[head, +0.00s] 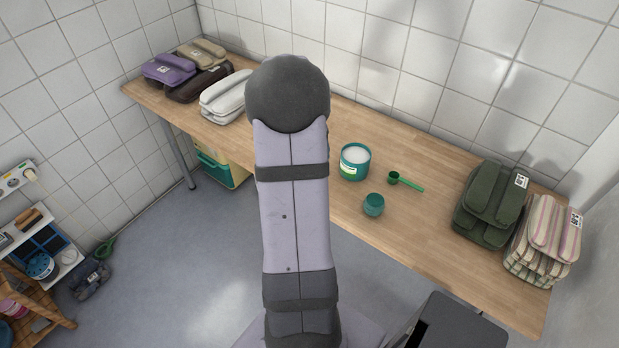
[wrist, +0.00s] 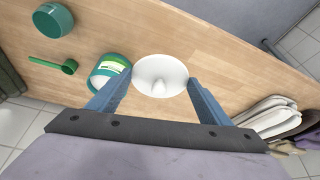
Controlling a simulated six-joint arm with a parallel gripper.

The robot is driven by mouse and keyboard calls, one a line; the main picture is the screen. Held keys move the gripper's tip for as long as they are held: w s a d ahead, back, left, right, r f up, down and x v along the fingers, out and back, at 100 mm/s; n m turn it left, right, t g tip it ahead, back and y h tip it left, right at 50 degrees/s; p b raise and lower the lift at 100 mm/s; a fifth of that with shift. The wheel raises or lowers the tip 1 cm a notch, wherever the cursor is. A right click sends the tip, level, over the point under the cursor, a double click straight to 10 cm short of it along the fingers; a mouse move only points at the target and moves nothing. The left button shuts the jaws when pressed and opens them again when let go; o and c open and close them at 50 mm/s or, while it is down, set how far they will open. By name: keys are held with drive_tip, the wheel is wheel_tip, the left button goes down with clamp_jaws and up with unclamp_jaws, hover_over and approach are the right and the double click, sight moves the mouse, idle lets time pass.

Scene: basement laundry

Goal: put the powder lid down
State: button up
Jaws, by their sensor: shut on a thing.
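The powder lid (wrist: 160,70) is a white round disc with a pointed knob, seen in the wrist view between my fingertips. My gripper (wrist: 160,80) is shut on it, over the wooden table. I cannot tell whether the lid touches the tabletop. In the head view my arm hides both gripper and lid. The powder tub (head: 355,162) is teal with a pale label, stands upright and open, and shows white powder inside. In the wrist view the tub (wrist: 108,72) is just left of the lid, partly behind a finger.
A green scoop (head: 405,181) and a small teal cup (head: 373,205) stand near the tub on the wooden table (head: 430,235). Folded green (head: 488,205) and striped (head: 543,238) cloths lie at the right end. White folded cloth (head: 224,98) lies left of my arm.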

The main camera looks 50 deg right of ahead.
drive_tip(key=shift+f, duration=5)
drive_tip(key=shift+f+b, duration=0.15)
drive_tip(key=shift+b, duration=0.25)
drive_tip(key=o, duration=1)
drive_tip(key=shift+r, duration=0.4)
drive_tip(key=v, duration=1.1)
drive_tip(key=shift+a+r, duration=0.2)
